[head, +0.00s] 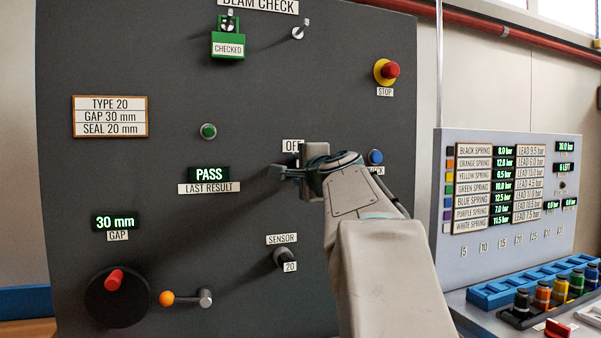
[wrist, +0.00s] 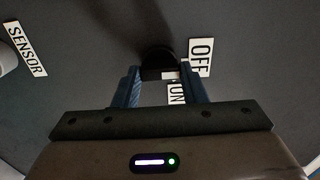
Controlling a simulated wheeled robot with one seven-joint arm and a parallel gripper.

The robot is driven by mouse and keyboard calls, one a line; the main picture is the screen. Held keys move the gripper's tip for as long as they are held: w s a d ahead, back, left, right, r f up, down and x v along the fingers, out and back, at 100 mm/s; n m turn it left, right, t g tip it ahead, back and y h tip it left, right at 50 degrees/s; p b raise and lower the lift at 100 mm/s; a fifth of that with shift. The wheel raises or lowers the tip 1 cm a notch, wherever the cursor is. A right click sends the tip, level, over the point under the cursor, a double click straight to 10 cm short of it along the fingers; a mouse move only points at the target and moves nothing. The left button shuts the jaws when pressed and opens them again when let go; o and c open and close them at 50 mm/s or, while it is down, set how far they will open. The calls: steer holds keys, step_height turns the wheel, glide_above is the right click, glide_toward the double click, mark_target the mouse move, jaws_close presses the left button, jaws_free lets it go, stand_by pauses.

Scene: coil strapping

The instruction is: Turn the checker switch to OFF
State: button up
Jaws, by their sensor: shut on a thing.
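The checker switch is a dark knob (wrist: 156,60) on the grey panel, seen in the wrist view between the fingertips of my gripper (wrist: 160,82). An OFF label (wrist: 201,57) is beside the knob, and another label, partly covered by the finger, reads UN (wrist: 177,93). My gripper is shut on the knob. In the head view my gripper (head: 284,172) is at the panel just below the OFF label (head: 292,146). My gripper and arm hide the knob there, so I cannot tell which way it points.
The panel also bears a PASS display (head: 208,174), a red stop button (head: 387,71), a blue button (head: 375,157), a sensor knob (head: 282,257) and an orange-tipped lever (head: 186,298). A grey console (head: 510,235) stands to the right of my arm.

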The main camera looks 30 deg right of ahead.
steer(key=o, duration=1)
steer(key=v, duration=1.3)
steer(key=shift+s+b, duration=0.3)
steer(key=shift+s, duration=0.1)
steer(key=shift+a, duration=0.15)
